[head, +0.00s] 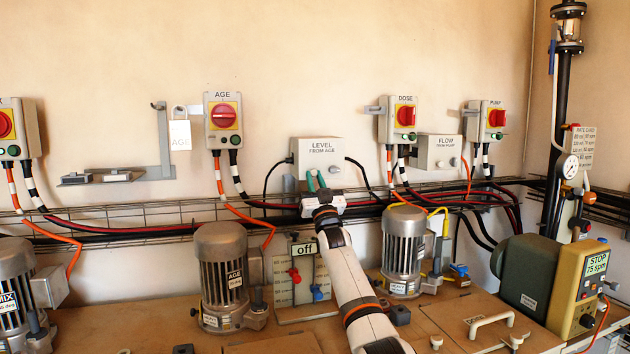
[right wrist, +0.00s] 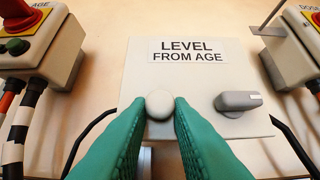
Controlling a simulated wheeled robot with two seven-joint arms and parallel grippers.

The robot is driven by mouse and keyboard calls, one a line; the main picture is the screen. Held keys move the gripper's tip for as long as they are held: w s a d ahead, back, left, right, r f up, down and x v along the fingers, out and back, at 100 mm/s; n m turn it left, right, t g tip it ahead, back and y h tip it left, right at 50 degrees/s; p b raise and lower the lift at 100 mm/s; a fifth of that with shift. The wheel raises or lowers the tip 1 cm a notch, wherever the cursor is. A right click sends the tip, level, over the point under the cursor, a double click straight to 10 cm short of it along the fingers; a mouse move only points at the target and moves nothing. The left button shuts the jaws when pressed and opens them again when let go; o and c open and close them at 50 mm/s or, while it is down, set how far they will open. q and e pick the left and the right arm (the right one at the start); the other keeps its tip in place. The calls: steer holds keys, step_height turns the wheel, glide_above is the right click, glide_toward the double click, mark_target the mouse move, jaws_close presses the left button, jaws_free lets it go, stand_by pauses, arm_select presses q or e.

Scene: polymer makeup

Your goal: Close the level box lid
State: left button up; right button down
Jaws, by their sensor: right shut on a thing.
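The level box (head: 322,150) is a light grey box on the wall, with a lid labelled "LEVEL FROM AGE" (right wrist: 188,52). The lid faces me and covers the box front; I cannot tell whether it is fully flush. A round white knob (right wrist: 160,103) sits low on the lid, and a grey turn handle (right wrist: 238,101) is to its right. My right gripper (head: 316,181) reaches up to the lower part of the lid. Its green fingers are shut on the white knob, one on each side. My left gripper is out of view.
The AGE switch box (head: 222,120) is left of the level box, and the DOSE switch box (head: 398,121) and FLOW box (head: 438,153) are right. Cables and a wire tray (head: 120,225) run below. Motors, including AGE (head: 221,270), stand on the bench.

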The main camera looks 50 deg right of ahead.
steer(key=shift+w+f, duration=0.1)
steer(key=shift+f, duration=0.15)
